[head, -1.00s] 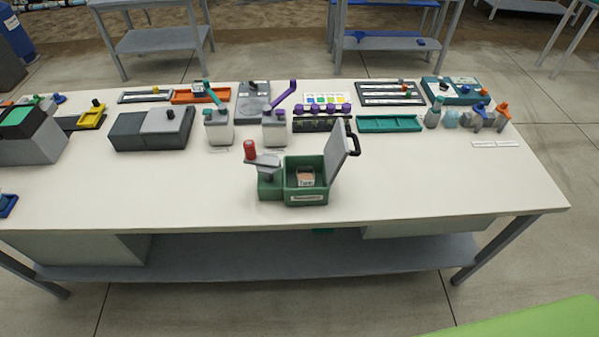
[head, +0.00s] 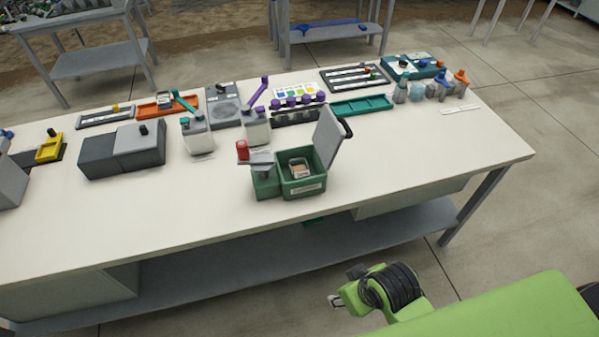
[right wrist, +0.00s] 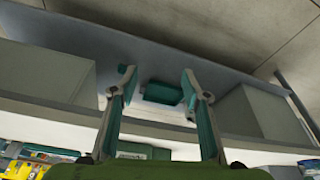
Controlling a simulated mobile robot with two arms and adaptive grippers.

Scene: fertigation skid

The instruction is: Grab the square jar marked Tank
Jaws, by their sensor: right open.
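A small square jar (head: 299,168) with a brownish top and a pale label sits inside the open green box (head: 304,187) on the table. The label is too small to read now. The box's grey lid (head: 328,137) stands raised at its right side. My right gripper (head: 334,301) is in front of the table at the lower middle of the head view, apart from the jar and box. In the right wrist view its two fingers (right wrist: 160,95) are spread, with nothing held between them. My left gripper is not in view.
White jugs with teal (head: 197,135) and purple (head: 256,126) handles stand behind. Bottles (head: 438,90) stand at the back right. The white tabletop (head: 400,165) is clear at the front. A grey shelf (head: 270,258) runs below.

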